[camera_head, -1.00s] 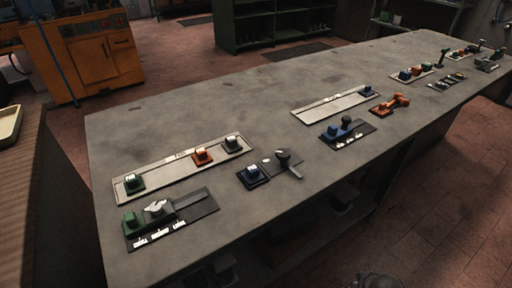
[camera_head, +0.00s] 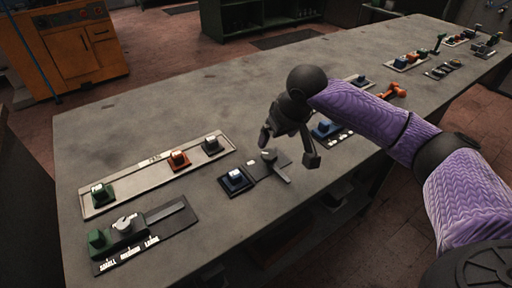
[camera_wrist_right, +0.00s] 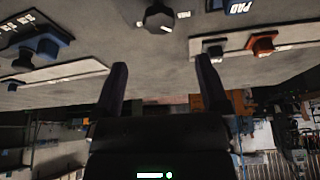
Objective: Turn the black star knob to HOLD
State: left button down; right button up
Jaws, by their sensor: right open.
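A dark lobed knob, the closest match to the black star knob (camera_head: 268,156), sits on a small grey plate beside a blue block. In the right wrist view the knob (camera_wrist_right: 160,18) is at the top centre, with a white mark on its side. I cannot read a HOLD label. My right gripper (camera_head: 288,148) is open and empty, above the bench just right of the knob. In the right wrist view its two fingers (camera_wrist_right: 162,82) are spread, with the knob beyond them and apart from them. My left gripper is not in view.
A blue block marked PAD (camera_head: 236,180) stands close beside the knob. A blue device with white labels (camera_head: 325,130) is behind the gripper. A pale rail (camera_head: 140,173) carries green, orange and grey blocks. A green device (camera_head: 97,240) stands at front left. The bench centre (camera_head: 200,100) is clear.

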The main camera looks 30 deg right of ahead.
aim_at(270, 154)
jog(key=b+x, duration=0.3)
jog(key=x, duration=0.5)
jog(key=shift+s+f+b, duration=0.1)
jog(key=shift+s+b, duration=0.05)
jog(key=shift+b, duration=0.2)
jog(key=c, duration=1.2)
grip_shut()
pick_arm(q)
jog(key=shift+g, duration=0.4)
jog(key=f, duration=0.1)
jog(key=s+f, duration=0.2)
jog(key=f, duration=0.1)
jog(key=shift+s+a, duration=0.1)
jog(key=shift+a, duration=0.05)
